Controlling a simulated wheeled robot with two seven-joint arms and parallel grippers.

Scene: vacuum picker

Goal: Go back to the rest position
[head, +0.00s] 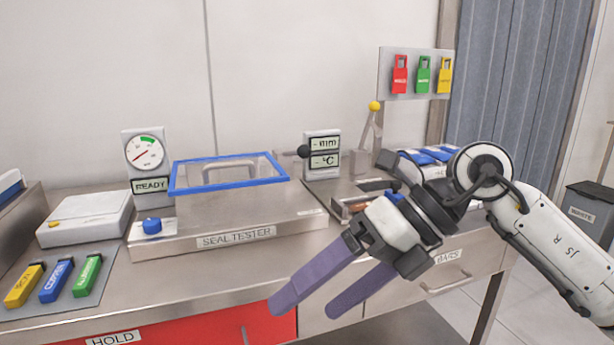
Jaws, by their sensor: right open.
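My right gripper (305,295) shows at the lower middle, its arm coming in from the right. Its two purple fingers are spread apart and nothing is between them. The fingers hang in front of the bench's front edge, before the drawer fronts. My left gripper is not in the head view.
A steel bench (230,262) runs across the view. On it stand the seal tester (280,222) with its blue-framed lid (262,167), a dial gauge (146,152), a white scale-like box (85,216) and several coloured blocks. A grey waste bin (588,212) stands at right.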

